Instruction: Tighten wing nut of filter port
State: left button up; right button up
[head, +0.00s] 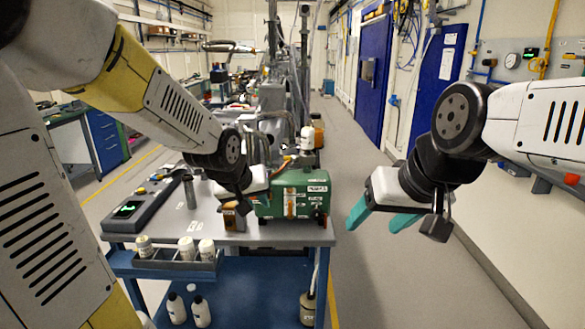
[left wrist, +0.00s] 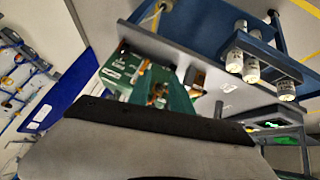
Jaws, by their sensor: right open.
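A green pump (head: 292,193) with white labels stands on the grey bench. The wing nut is too small to make out. My left gripper (head: 270,178) reaches in from the left to the pump's upper left side; its fingertips are hard to see against the pump. In the left wrist view, the green pump (left wrist: 122,66) lies just beyond my left gripper (left wrist: 175,98); the gripper's dark and grey body hides the lower part. My right gripper (head: 381,219), with teal fingers, is open and empty over the floor right of the bench.
White-capped bottles (head: 187,249) stand in a front rack, with more bottles below. The aisle at right is clear.

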pick_arm(q)
jog(key=w+d+f+n+t+h, duration=0.2)
jog(key=w+d+f+n+h, duration=0.25)
jog(key=w+d, duration=0.3)
jog(key=w+d+f+n+t+h, duration=0.1)
jog(key=w+d+f+n+h, duration=0.25)
jog(key=w+d+f, duration=0.4)
jog(key=n+t+y, duration=0.6)
jog(key=n+t, duration=0.5)
jog(key=n, duration=0.7)
send_near(294, 160)
jog(key=x, duration=0.7)
jog(key=shift+w+f, duration=0.2)
jog(key=shift+w, duration=0.05)
jog(key=shift+c, duration=0.3)
grip_shut()
jog(key=shift+a, duration=0.1)
